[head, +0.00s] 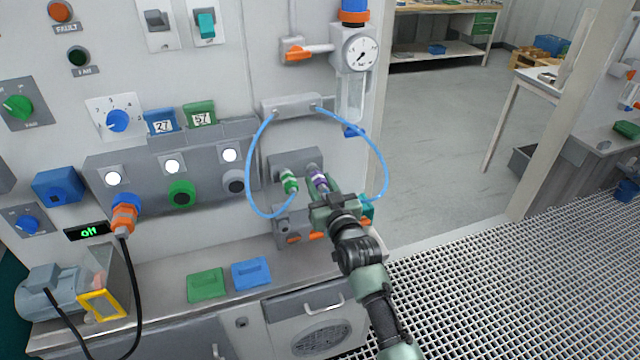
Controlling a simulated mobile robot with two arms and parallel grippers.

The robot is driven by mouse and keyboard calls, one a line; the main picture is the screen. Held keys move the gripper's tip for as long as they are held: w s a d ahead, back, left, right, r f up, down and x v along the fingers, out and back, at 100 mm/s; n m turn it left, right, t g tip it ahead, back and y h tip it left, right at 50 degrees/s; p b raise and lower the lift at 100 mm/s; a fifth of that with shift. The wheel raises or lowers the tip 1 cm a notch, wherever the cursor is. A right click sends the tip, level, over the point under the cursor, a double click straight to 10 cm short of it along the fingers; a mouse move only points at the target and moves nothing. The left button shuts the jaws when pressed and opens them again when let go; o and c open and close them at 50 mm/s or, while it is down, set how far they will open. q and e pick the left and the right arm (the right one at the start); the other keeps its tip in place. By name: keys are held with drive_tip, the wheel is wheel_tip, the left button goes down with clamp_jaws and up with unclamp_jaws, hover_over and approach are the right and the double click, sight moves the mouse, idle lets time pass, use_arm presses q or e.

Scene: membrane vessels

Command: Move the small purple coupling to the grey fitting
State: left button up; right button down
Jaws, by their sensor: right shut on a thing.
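The small purple coupling (320,182) is at the end of the right-hand blue hose, in front of the right socket of a grey block on the panel. My right gripper (329,201) is shut on it, reaching in from the lower right. The coupling lines up with that socket; whether it is fully seated there I cannot tell. A green-banded coupling (289,182) on the left-hand blue hose sits at the left socket. A lower grey block (284,225) with grey and orange parts is partly hidden by my gripper; which part is the grey fitting is unclear. My left gripper is out of view.
Both blue hoses (380,160) loop from a grey manifold (291,104) above. A pressure gauge (361,54) and an orange-handled valve (299,52) are higher up. Green (206,285) and blue (252,273) flat pieces lie on the ledge. Open floor is at the right.

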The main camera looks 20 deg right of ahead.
sight(323, 191)
drive_tip(key=shift+p, duration=0.55)
idle(1.3)
drive_tip(key=shift+w+b, duration=0.35)
drive_tip(key=shift+w, duration=0.25)
drive_tip(key=c, duration=0.9)
unclamp_jaws()
drive_tip(key=shift+s, duration=0.15)
drive_tip(key=shift+s+f, duration=0.1)
drive_tip(key=shift+s, duration=0.2)
drive_tip(key=s+b, duration=0.1)
drive_tip(key=s, duration=0.6)
drive_tip(key=shift+d+b, duration=0.1)
drive_tip(key=shift+b, duration=0.25)
